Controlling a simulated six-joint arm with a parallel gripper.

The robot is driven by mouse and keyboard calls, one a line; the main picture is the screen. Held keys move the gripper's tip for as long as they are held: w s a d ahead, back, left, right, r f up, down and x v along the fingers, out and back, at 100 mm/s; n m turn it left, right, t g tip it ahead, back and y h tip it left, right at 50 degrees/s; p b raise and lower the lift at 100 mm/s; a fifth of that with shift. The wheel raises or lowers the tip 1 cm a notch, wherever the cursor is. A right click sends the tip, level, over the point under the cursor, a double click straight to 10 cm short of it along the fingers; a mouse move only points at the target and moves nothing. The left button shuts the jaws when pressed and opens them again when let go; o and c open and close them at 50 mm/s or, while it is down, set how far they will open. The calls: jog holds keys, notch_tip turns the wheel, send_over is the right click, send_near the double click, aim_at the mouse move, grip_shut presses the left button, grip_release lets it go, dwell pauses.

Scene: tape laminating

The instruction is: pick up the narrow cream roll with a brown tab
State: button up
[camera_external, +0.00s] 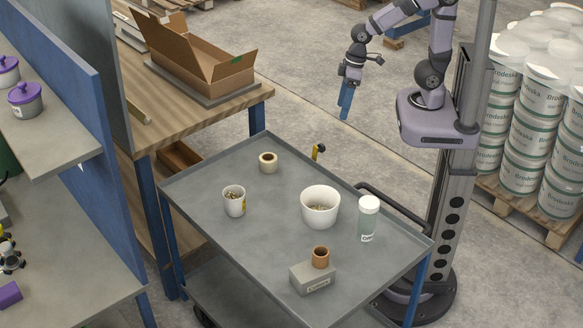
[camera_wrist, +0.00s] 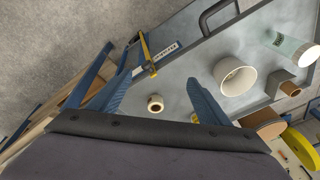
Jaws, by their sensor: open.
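A cream roll (camera_external: 268,162) stands on the grey cart top, near its far left corner. In the wrist view the cream roll (camera_wrist: 155,104) shows its dark open core, between the two fingers in the picture; I cannot make out a tab on it. My gripper (camera_external: 345,112) hangs with blue fingers pointing down, high beyond the cart's far edge and well apart from the roll. In the wrist view my gripper (camera_wrist: 159,78) is open, with nothing between its fingers. A brown roll (camera_external: 320,257) sits on a grey block.
The cart (camera_external: 215,165) also carries a white cup (camera_external: 234,203), a white bowl (camera_external: 320,208) and a pale green bottle (camera_external: 367,220). A yellow-and-black item (camera_external: 318,151) stands at the far edge. A workbench (camera_external: 190,115) holds an open carton (camera_external: 205,65). Surface around the cream roll is clear.

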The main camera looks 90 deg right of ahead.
jog(key=w+a+r+t+y+b, duration=0.2)
jog(key=w+a+t, duration=0.3)
jog(key=w+a, duration=0.7)
jog(key=m+t+h+b, duration=0.4)
jog(key=m+h, duration=0.4)
jog(key=h, duration=0.3)
send_over(273, 161)
jog(key=s+a, duration=0.2)
jog(key=s, duration=0.1)
notch_tip(273, 161, down, 2)
jog(key=f, duration=1.8)
jog(key=shift+s+f, duration=0.2)
jog(key=shift+f, duration=0.05)
jog(key=shift+d+p+x, duration=0.2)
jog(key=shift+p+x, duration=0.75)
jog(key=shift+x, duration=2.75)
jog(key=shift+s, duration=0.15)
jog(key=c, duration=1.2)
jog(key=shift+o, duration=0.2)
